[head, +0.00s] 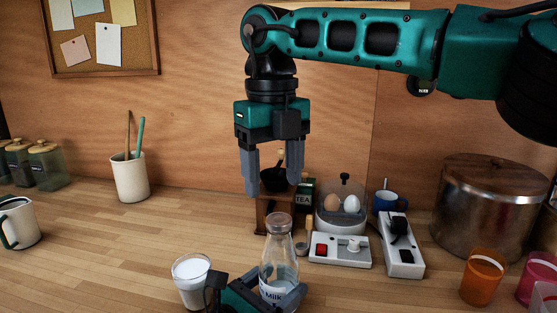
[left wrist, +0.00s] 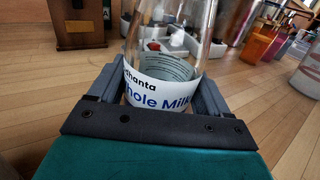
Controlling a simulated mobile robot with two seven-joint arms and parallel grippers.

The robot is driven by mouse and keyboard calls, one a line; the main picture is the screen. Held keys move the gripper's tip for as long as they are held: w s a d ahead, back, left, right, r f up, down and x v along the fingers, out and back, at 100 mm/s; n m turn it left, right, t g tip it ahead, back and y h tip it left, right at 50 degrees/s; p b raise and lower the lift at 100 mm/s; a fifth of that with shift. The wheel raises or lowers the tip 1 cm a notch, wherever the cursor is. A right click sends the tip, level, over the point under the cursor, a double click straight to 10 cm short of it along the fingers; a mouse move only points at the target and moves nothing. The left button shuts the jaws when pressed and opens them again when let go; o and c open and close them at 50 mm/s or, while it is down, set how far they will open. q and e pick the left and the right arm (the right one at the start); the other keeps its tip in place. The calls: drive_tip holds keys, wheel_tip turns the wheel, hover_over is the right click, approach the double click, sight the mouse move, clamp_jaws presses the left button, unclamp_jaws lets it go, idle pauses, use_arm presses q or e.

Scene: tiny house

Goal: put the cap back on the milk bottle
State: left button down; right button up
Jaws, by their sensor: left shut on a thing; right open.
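The clear glass milk bottle (head: 279,250) stands upright on the wooden counter, with a white "Milk" label low on its side. My left gripper (head: 268,298) is shut around its lower part. The left wrist view shows the bottle's label (left wrist: 158,95) between the two grey fingers. My right gripper (head: 272,187) points down with fingers apart, empty, above and slightly behind the bottle's neck. I cannot make out a separate cap in either view, and whether anything covers the mouth is too small to tell.
A glass of milk (head: 190,279) stands just left of the bottle. Behind are a wooden grinder (head: 266,212), an egg cooker (head: 341,208), a switch box (head: 340,251) and a power strip (head: 402,247). A steel pot (head: 490,210) and orange cup (head: 481,277) stand right.

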sight(279, 219)
drive_tip(key=n, duration=0.6)
drive_tip(key=shift+r, duration=0.2)
drive_tip(key=n, duration=0.5)
drive_tip(key=shift+d+r, duration=0.1)
drive_tip(key=shift+r, duration=0.05)
drive_tip(key=n, duration=0.6)
drive_tip(key=shift+w+d+r, duration=0.1)
drive_tip(key=shift+w+r, duration=0.05)
drive_tip(key=shift+r, duration=0.05)
drive_tip(key=n, duration=0.5)
drive_tip(key=shift+d+r+n, duration=0.2)
drive_tip(key=shift+n, duration=0.1)
drive_tip(key=shift+w+f, duration=0.1)
drive_tip(key=shift+f, duration=3.9)
